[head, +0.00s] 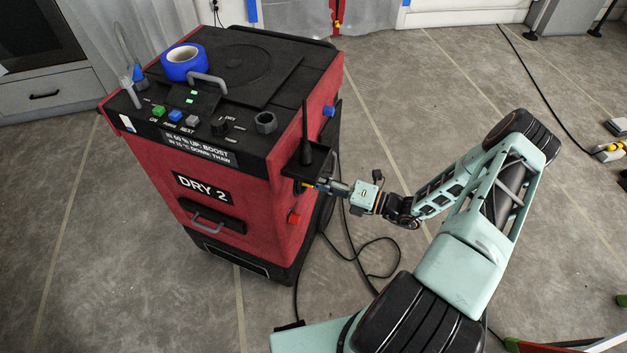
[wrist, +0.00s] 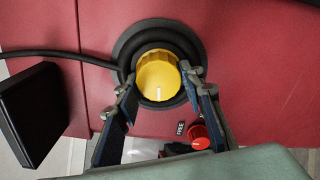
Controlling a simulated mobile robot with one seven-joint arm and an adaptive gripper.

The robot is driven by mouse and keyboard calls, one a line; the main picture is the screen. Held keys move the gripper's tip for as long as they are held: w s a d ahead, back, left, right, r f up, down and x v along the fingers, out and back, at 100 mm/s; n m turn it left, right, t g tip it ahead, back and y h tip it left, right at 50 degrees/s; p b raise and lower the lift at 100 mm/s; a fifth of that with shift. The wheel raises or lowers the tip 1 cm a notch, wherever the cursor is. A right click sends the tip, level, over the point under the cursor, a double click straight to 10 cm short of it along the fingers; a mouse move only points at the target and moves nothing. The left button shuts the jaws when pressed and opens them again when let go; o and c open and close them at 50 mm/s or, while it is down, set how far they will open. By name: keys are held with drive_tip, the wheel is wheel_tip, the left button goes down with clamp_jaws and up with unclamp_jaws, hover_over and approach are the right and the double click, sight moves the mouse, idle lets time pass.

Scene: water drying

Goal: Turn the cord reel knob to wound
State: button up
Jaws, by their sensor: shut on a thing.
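The cord reel knob (wrist: 157,70) is a round yellow knob with a white mark at its lower edge in the wrist view. It sits inside a black ring, the cord reel (wrist: 124,50), on the red side wall of the dryer. My gripper (wrist: 158,82) has one finger on each side of the knob and is shut on it. In the head view my gripper (head: 314,186) reaches the dryer's right side, below a small black shelf, and the knob is mostly hidden. A small label reading FREE (wrist: 180,129) lies below the knob. No "wound" label is visible.
The red and black dryer marked DRY 2 (head: 203,188) carries a roll of blue tape (head: 184,62) on top. A red knob (wrist: 200,136) sits close to my right finger. A black plate (wrist: 38,112) juts out at left. A black cord (head: 372,272) loops on the floor.

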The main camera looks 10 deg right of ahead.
idle(0.3)
drive_tip(key=o, duration=1.2)
drive_tip(key=shift+c, duration=0.2)
drive_tip(key=v, duration=1.2)
